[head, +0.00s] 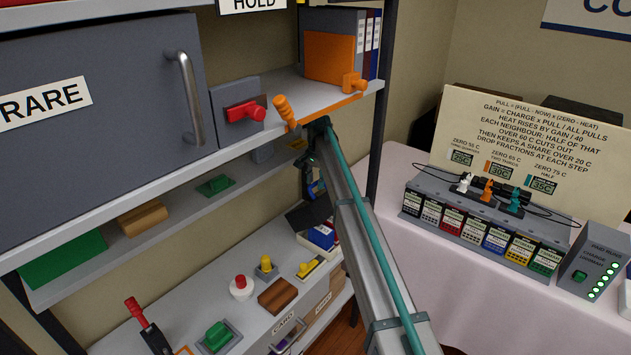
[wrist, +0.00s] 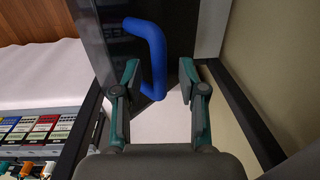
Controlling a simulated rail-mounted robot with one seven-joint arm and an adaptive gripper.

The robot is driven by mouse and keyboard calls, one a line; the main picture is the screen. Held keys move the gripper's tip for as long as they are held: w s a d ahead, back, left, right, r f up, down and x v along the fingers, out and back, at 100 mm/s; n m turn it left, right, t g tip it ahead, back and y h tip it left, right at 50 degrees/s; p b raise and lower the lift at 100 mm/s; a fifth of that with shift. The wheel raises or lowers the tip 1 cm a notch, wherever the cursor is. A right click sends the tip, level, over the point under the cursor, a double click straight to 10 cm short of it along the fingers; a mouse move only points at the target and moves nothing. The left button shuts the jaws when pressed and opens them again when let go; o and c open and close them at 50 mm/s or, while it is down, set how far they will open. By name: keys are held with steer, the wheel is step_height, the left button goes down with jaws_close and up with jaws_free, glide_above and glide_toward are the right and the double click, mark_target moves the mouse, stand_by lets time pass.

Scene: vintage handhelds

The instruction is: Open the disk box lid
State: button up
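A pale box (head: 328,242) with blue and red items in it stands on the lower shelf, partly behind my arm. A dark panel (head: 306,216), which looks like its lid, slants up at its left. In the wrist view a dark panel (wrist: 105,18) fills the upper middle, with a bent blue handle (wrist: 158,55) on it. My gripper (wrist: 160,72) is open, its teal fingers apart on either side of the handle's lower part. I see gaps beside the handle. In the head view my gripper (head: 311,178) is small and dark, above the box, with blue beside it.
A shelf edge (head: 225,147) and a dark rack post (head: 383,115) stand close to my arm. An orange clamp-like piece (head: 285,111) is just above it. The lower shelf holds a red lever (head: 148,327), coloured knobs and a brown block (head: 277,296). A table with cartridges (head: 485,231) is at right.

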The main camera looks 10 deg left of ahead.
steer(key=shift+r, duration=0.1)
steer(key=r, duration=0.7)
steer(key=shift+s+d+r, duration=0.1)
steer(key=shift+d+r, duration=0.1)
